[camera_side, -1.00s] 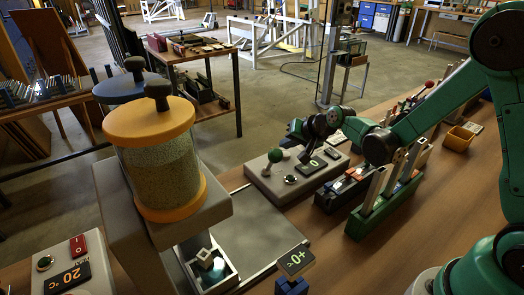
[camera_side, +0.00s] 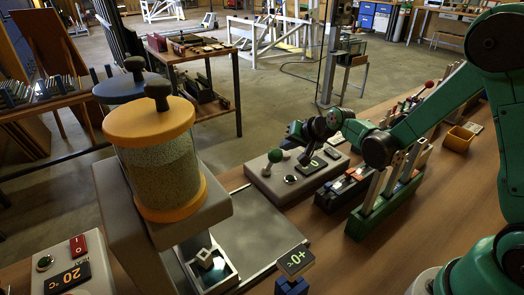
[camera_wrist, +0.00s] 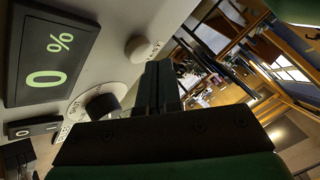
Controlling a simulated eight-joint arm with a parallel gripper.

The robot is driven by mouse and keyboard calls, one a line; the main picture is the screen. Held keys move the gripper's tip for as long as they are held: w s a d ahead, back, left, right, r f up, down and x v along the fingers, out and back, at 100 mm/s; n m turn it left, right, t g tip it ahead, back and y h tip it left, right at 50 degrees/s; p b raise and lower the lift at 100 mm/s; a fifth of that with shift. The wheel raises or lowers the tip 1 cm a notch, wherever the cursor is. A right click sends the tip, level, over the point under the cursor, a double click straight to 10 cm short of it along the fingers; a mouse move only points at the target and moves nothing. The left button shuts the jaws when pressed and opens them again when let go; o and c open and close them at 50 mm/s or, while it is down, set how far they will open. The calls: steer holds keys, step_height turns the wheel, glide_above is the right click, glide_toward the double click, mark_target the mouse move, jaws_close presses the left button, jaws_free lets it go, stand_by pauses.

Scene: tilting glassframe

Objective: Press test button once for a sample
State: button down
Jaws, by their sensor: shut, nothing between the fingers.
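A pale round button (camera_wrist: 142,48) shows in the wrist view on a light panel, with small lettering beside it that looks like TEST. My gripper (camera_wrist: 160,75) is shut and empty, its dark fingers beside the button in that view. I cannot tell whether they touch it or the panel. In the side view my gripper (camera_side: 305,158) is low over the grey control box (camera_side: 262,180), by its dark display (camera_side: 318,166). The button cannot be made out clearly there. In the wrist view the display (camera_wrist: 50,60) reads 0 %.
The box also carries a green ball-topped lever (camera_side: 274,157) and a ringed round button (camera_side: 290,179). A black knob (camera_wrist: 101,102) shows in the wrist view. A green rack (camera_side: 378,210) stands to the right. A granule-filled jar (camera_side: 160,175) stands at the left.

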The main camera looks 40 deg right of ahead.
mark_target(288, 156)
steer(key=shift+f, duration=0.65)
stand_by(0.8)
steer(key=shift+r, duration=0.85)
steer(key=shift+r, duration=2.5)
steer(key=s+a+r+n, duration=0.1)
steer(key=s+n, duration=0.1)
steer(key=s, duration=0.3)
steer(key=s+a+r+n+g, duration=0.1)
steer(key=s+n, duration=0.2)
steer(key=s, duration=0.3)
steer(key=s+a+r+n+g+h, duration=0.1)
steer(key=s+a+n, duration=0.1)
steer(key=s, duration=0.3)
steer(key=shift+s+r+n, duration=0.2)
steer(key=shift+r+n, duration=0.15)
steer(key=shift+n, duration=0.05)
